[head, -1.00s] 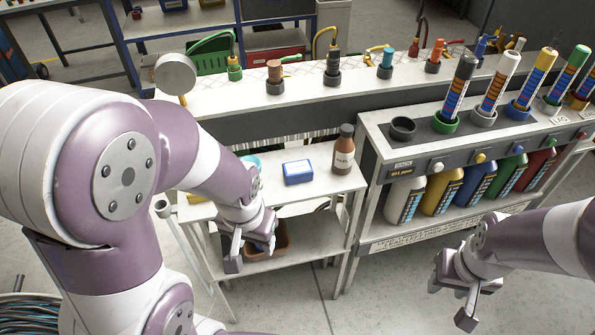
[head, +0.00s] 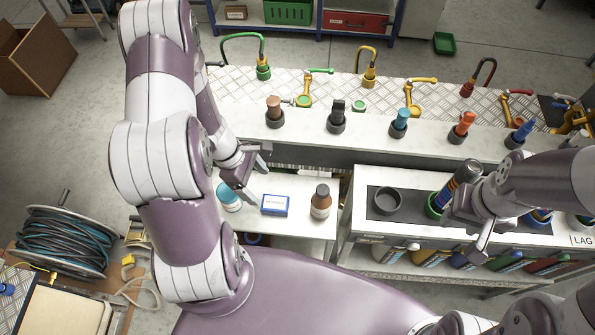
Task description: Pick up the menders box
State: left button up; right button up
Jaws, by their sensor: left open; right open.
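The menders box (head: 275,205) is a small blue box with a white label on top. It lies flat on a white shelf top (head: 291,226), between a light-blue and white round container (head: 229,197) and a brown bottle (head: 321,201). My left gripper (head: 258,172) is open and empty, up and to the left of the box in the head view and apart from it. My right gripper (head: 466,236) is open and empty, over the bottle rack far to the right of the box.
The rack (head: 359,211) on the right has an empty dark ring holder (head: 387,200) and several colored bottles below. A bench behind (head: 306,133) carries capped fittings and hoses. A cable reel (head: 62,241) stands at lower left. Some bare shelf surrounds the box.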

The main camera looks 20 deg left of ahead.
aim_at(275, 202)
pick_arm(q)
jog(key=shift+n+t, duration=0.4)
jog(key=shift+n, duration=0.3)
jog(key=f, duration=0.3)
jog(key=d+f, duration=0.1)
jog(key=f, duration=0.1)
jog(key=shift+s+f, duration=0.2)
jog(key=shift+s, duration=0.05)
jog(key=shift+w+d+f, duration=0.35)
jog(key=shift+w+f, duration=0.05)
jog(key=shift+f, duration=0.15)
jog(key=shift+w+d+f, duration=0.35)
jog(key=shift+f, duration=0.15)
jog(key=p+x, duration=0.1)
jog(key=x, duration=0.2)
jog(key=shift+d, duration=0.25)
jog(key=shift+s+f, duration=0.2)
jog(key=shift+f, duration=0.2)
jog(key=shift+s+f, duration=0.1)
jog(key=shift+s, duration=0.05)
jog(key=c, duration=0.6)
jog(key=shift+w, duration=0.25)
jog(key=c, duration=0.5)
jog(key=shift+s, duration=0.1)
pick_arm(e)
jog(key=shift+s+a+r, duration=0.4)
jog(key=shift+s+r, duration=0.25)
jog(key=shift+r, duration=0.15)
